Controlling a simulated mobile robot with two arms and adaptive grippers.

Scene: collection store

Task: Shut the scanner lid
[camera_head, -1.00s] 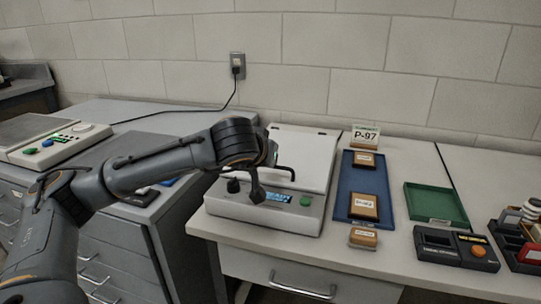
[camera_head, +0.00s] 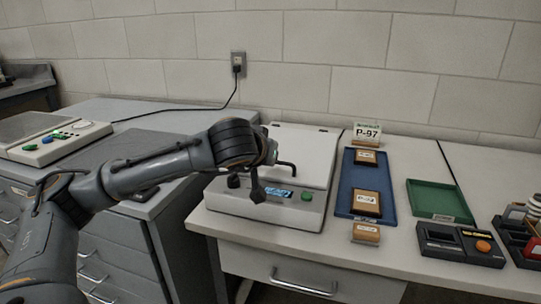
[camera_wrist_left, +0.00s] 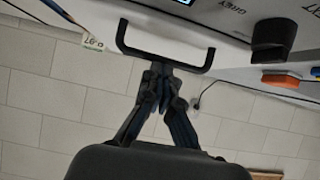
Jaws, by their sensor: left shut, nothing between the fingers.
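The scanner (camera_head: 238,207) stands on the light bench, with a lit blue display (camera_head: 277,193), a black knob and a green button on its front. Its white lid (camera_head: 305,155) lies low over the body; I cannot tell whether it is fully flush. A black bar handle (camera_head: 284,166) sits at the lid's front edge, and the handle (camera_wrist_left: 165,62) also shows in the left wrist view. My left gripper (camera_head: 258,190) is shut and empty, just at the handle; its fingertips (camera_wrist_left: 160,72) show beside the bar. Contact is unclear. My right gripper is out of view.
Right of the scanner are a blue tray (camera_head: 345,196) with brown labelled blocks, a P-97 card (camera_head: 367,134), a green tray (camera_head: 437,197) and a dark device with an orange button (camera_head: 460,243). A cable runs to the wall socket (camera_head: 238,64).

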